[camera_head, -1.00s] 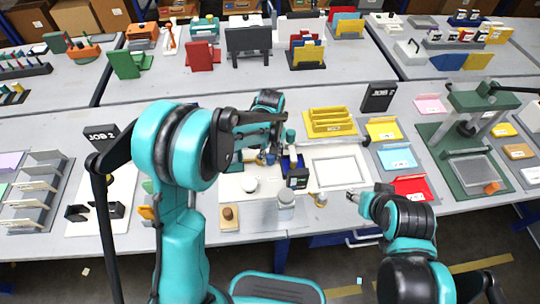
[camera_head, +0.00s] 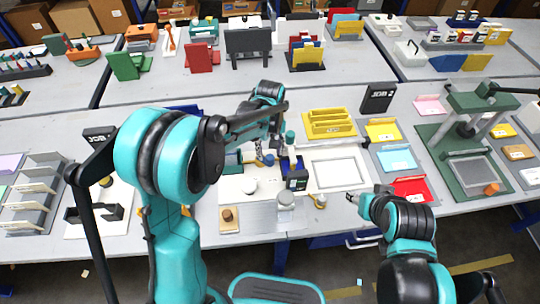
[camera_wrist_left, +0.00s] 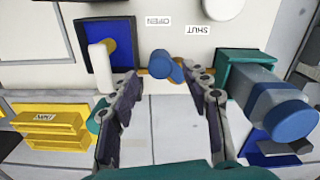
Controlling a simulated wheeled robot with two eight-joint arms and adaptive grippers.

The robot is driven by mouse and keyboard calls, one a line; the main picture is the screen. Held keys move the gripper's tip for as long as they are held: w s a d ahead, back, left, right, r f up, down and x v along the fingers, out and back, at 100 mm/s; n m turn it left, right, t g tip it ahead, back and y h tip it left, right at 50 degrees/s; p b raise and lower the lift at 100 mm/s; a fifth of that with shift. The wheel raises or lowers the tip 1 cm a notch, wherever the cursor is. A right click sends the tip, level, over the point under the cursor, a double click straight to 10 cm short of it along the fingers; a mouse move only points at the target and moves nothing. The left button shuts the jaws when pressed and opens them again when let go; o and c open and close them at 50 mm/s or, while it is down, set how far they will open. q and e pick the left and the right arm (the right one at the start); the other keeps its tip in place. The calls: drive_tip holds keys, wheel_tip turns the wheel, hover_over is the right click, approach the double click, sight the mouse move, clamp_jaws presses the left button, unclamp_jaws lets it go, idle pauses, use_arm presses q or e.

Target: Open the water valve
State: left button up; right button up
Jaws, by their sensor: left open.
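The valve is a small blue handle (camera_wrist_left: 160,66) on a brass-coloured pipe in the left wrist view. The upside-down labels OPEN (camera_wrist_left: 158,20) and SHUT (camera_wrist_left: 197,30) lie on the white board beyond it. In the head view the blue handle (camera_head: 269,159) shows only as a small spot under my left gripper (camera_head: 265,153). In the left wrist view, my left gripper (camera_wrist_left: 164,80) is open, its fingers either side of the handle; I cannot tell whether they touch it. My right gripper (camera_head: 351,196) is at the right, over the table's front edge; its jaw is too small to read.
A blue panel (camera_wrist_left: 123,30) and white post (camera_wrist_left: 101,66) stand left of the valve in the wrist view. A teal block (camera_wrist_left: 235,62) and blue-capped cylinder (camera_wrist_left: 292,118) stand right. In the head view, a yellow tray (camera_head: 330,128) is behind; a grey jar (camera_head: 285,201) is in front.

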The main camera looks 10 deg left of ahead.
sight(269, 156)
use_arm(q)
wheel_tip(269, 156, up, 8)
drive_tip(key=shift+r, duration=0.2)
drive_tip(key=shift+s, duration=0.1)
idle(0.4)
drive_tip(key=s+a+r+m+t, duration=0.1)
drive_tip(key=s+a+m+t, duration=0.1)
drive_tip(key=s, duration=0.7)
drive_tip(key=s+a+r+m+t, duration=0.2)
drive_tip(key=s+a+t, duration=0.3)
drive_tip(key=s, duration=0.4)
drive_tip(key=shift+s+a+m, duration=0.4)
drive_tip(key=shift+a+m, duration=0.4)
